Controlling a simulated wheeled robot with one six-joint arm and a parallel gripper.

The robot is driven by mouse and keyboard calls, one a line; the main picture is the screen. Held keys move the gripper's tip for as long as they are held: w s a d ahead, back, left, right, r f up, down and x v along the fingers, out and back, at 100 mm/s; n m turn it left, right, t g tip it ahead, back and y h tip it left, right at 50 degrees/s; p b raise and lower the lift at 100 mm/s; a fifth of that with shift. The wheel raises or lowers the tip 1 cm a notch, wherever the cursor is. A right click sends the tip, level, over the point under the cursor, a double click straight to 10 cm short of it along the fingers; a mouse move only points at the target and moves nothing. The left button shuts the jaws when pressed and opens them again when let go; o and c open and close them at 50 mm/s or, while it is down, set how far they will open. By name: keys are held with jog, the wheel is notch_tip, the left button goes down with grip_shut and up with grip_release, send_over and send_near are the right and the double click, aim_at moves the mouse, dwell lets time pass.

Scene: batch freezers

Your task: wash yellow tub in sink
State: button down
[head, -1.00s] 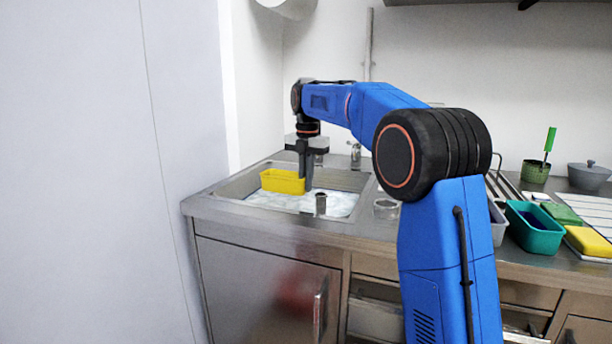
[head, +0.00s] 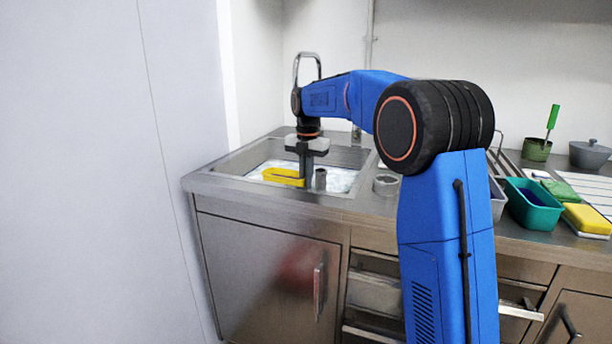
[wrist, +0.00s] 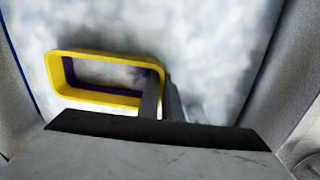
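The yellow tub (head: 282,176) sits low in the cloudy water of the sink (head: 225,180), with mostly its rim showing in the head view. The wrist view shows the tub (wrist: 95,57) from above, open side up, with a dark purple inside. My gripper (head: 306,182) points straight down at the tub's right end. In the wrist view my gripper (wrist: 160,85) has one finger inside the tub and one outside, shut on its right wall. The tub's lower part is hidden by water.
A grey upright cylinder (head: 320,179) stands right of my gripper. A metal ring (head: 386,185) lies on the counter beside the sink. A teal tub (head: 533,207), a yellow sponge-like block (head: 587,219) and a green pot with a brush (head: 537,149) stand further right.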

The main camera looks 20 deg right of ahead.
jog(key=shift+f, duration=2.2)
jog(key=shift+a, duration=0.1)
jog(key=shift+a, duration=0.9)
jog(key=shift+d, duration=2)
jog(key=shift+a, duration=0.1)
dwell(1.0)
